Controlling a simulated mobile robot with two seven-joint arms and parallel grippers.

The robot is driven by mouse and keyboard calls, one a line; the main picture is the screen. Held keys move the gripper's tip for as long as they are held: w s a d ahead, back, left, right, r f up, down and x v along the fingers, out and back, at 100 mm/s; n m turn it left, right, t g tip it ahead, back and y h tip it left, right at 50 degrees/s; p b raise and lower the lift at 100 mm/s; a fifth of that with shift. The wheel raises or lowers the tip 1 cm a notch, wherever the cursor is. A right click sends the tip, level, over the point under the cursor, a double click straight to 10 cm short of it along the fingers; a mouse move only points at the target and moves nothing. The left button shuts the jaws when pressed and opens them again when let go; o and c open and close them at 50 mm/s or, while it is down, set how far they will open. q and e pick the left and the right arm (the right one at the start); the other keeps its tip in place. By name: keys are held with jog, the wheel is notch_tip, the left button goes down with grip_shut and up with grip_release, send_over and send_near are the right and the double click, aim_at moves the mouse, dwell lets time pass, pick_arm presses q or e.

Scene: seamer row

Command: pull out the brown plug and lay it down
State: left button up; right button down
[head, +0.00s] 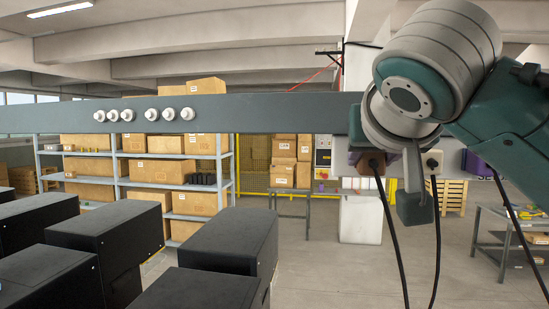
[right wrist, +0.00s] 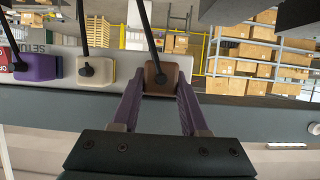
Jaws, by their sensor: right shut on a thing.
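The brown plug (head: 371,162) with a black cord sits at the pale socket strip (head: 393,186), partly covered by my right arm. In the right wrist view the brown plug (right wrist: 161,76) is between the two purple fingers of my right gripper (right wrist: 163,92), which is shut on it. The plug is at the face of the strip; I cannot tell whether its pins are still in the socket. In the head view my right gripper (head: 358,148) is mostly hidden behind its own wrist. My left gripper is not in view.
A cream plug (right wrist: 95,70) and a purple plug (right wrist: 37,67) stand beside the brown one, each with a hanging black cord. A long dark beam (head: 260,113) with white knobs runs across the view. Black cabinets (head: 236,242) stand below left; shelves with boxes are behind.

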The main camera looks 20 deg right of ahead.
aim_at(373, 167)
jog(key=shift+s+a+p, duration=0.25)
jog(key=shift+s+a, duration=0.3)
jog(key=shift+s, duration=0.35)
jog(key=shift+s+a+p, duration=0.2)
jog(key=shift+s+a, duration=0.3)
jog(key=shift+s, duration=0.35)
